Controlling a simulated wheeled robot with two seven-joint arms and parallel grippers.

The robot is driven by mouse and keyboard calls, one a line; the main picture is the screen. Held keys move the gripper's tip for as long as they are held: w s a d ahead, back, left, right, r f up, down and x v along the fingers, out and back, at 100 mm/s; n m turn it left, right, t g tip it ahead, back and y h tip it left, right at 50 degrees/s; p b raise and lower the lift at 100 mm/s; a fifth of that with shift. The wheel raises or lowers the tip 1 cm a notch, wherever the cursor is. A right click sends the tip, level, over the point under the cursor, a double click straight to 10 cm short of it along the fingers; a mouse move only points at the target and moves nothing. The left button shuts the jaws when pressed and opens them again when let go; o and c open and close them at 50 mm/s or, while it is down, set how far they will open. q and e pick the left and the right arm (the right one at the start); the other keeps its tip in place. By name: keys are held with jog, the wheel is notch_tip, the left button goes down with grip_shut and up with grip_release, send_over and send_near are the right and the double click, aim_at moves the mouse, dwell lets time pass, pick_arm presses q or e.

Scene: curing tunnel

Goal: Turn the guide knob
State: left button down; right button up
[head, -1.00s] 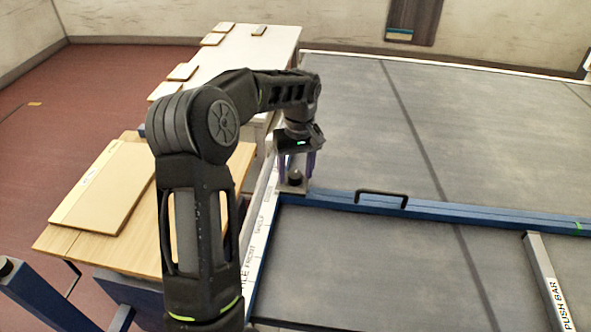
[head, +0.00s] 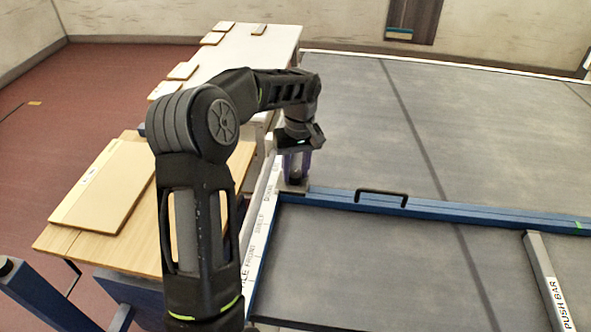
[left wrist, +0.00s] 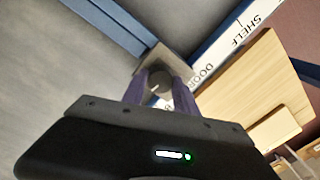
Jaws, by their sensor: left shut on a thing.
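The guide knob is a small dark round knob at the left end of the blue guide bar (head: 460,213). In the left wrist view the knob (left wrist: 160,86) sits between the two purple fingers of my left gripper (left wrist: 160,82), above a grey plate (left wrist: 166,60). In the head view my left gripper (head: 297,168) points down over this plate (head: 294,188), and its fingers mostly hide the knob. The gripper is shut on the knob. My right gripper is not in view.
A white strip with printed words such as SHELF and DOOR (head: 262,225) runs along the left edge of the grey belt (head: 480,130). A black handle (head: 381,194) stands on the blue bar. A PUSH BAR (head: 549,280) lies right. Wooden boards (head: 105,185) lie left.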

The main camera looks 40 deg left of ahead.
pick_arm(q)
jog(key=shift+m, duration=0.5)
jog(key=m+b, duration=0.1)
jog(key=m, duration=0.2)
jog(key=shift+m, duration=0.3)
jog(key=m, duration=1.1)
jog(key=shift+s+t+b, duration=0.1)
jog(key=shift+t+b, duration=0.2)
jog(key=shift+b, duration=0.05)
jog(key=m, duration=0.5)
jog(key=shift+m, duration=0.3)
jog(key=c, duration=0.9)
grip_release()
jog(key=shift+c, duration=0.2)
